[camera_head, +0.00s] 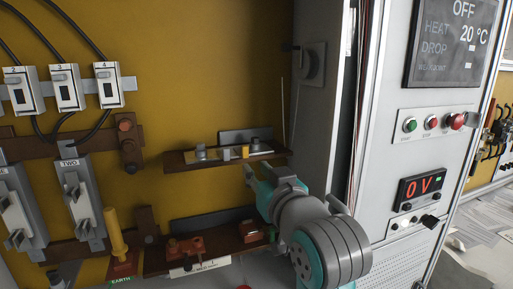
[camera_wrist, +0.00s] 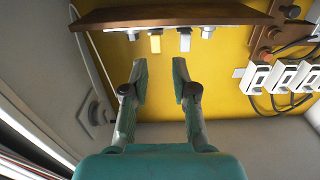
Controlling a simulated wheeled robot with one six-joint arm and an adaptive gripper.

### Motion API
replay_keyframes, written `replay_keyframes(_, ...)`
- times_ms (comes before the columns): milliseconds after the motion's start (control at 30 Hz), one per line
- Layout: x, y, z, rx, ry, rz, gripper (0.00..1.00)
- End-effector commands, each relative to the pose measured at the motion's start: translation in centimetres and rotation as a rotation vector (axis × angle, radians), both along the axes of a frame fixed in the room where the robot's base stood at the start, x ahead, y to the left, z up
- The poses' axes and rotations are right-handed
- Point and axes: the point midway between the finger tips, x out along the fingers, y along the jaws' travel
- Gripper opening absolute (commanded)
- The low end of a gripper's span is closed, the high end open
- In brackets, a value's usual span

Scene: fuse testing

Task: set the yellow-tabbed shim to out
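The yellow-tabbed shim (camera_head: 245,152) is on the upper brown shelf (camera_head: 222,163), in a row with several grey pieces. In the wrist view, which looks upside down, its yellow tab (camera_wrist: 155,43) shows at the shelf edge between grey pieces. My gripper (camera_head: 259,171) is just in front of the shelf, close to the shim. In the wrist view my gripper (camera_wrist: 159,72) is open and empty. Its two fingers are apart, and the yellow tab lies just beyond the gap between them, not touching. The shim's lower part is hard to make out.
White switches (camera_head: 66,88) and grey fuse carriers (camera_head: 80,203) are at left. A yellow handle (camera_head: 116,232) stands on a red base marked EARTH. A lower shelf (camera_head: 205,247) holds red-brown parts. The control panel (camera_head: 425,150) is at right.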

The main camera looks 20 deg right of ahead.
Motion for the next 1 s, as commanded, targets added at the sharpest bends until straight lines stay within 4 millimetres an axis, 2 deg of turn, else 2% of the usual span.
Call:
replay_keyframes(33, -0.1, 0.0, 0.9, 0.0, -0.006, 0.0, 0.27)
replay_keyframes(100, -0.1, 0.0, 1.4, 0.0, -0.006, 0.0, 0.27)
replay_keyframes(267, 0.5, 0.0, 1.8, 0.0, -0.005, 0.0, 0.27)
replay_keyframes(367, 1.6, 0.0, 1.7, 0.0, -0.004, 0.0, 0.27)
replay_keyframes(733, 7.9, 0.0, 1.7, 0.0, -0.004, 0.0, 0.27)
replay_keyframes(1000, 10.4, 0.0, 1.7, 0.0, -0.006, 0.0, 0.27)
